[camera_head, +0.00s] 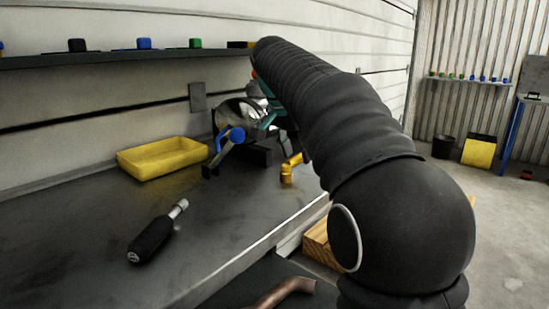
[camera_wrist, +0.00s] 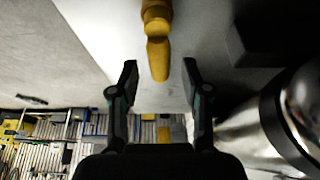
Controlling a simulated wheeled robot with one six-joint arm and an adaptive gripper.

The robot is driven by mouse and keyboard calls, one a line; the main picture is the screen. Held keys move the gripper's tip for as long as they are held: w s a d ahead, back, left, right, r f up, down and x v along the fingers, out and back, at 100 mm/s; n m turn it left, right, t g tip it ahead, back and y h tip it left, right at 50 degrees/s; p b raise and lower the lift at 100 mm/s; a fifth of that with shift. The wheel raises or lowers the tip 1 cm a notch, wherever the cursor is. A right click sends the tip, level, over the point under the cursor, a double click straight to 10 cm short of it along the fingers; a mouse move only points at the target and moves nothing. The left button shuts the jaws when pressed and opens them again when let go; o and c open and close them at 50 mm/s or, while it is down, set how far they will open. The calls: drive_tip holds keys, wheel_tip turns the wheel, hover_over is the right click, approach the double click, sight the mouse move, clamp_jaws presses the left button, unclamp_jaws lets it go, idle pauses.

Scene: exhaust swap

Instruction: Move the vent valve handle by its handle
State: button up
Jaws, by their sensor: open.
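The yellow vent valve handle (camera_head: 290,168) stands at the right edge of the dark workbench in the head view. In the wrist view the handle (camera_wrist: 158,48) comes in from the top centre, and its tip hangs between my fingertips. My gripper (camera_wrist: 160,78) is open, with one finger on each side of the tip and a visible gap on both sides. In the head view my arm hides most of the gripper; only a bit of teal shows near the shiny metal part. The valve's base is out of the wrist view.
A shiny metal cylinder (camera_wrist: 300,105) lies close to the right of my gripper. A dark block (camera_wrist: 270,35) is above it. On the bench are a yellow tray (camera_head: 162,158), a blue-knobbed clamp-like part (camera_head: 237,135) and a black-handled tool (camera_head: 152,238). The bench front is mostly clear.

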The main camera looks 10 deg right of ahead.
drive_tip(key=v, duration=1.3)
idle(0.4)
drive_tip(key=shift+r, duration=0.1)
drive_tip(key=s+b, duration=0.4)
drive_tip(key=s, duration=1.2)
drive_tip(key=s+f+n+t+y, duration=0.1)
drive_tip(key=s+f+n, duration=0.4)
drive_tip(key=f, duration=1.3)
drive_tip(key=s+a+f+n+t+y, duration=0.1)
drive_tip(key=s+f+n, duration=0.4)
drive_tip(key=f, duration=1.3)
drive_tip(key=shift+s+f+n+t+y, duration=0.2)
drive_tip(key=shift+f+n+t+y, duration=0.15)
drive_tip(key=shift+y, duration=0.55)
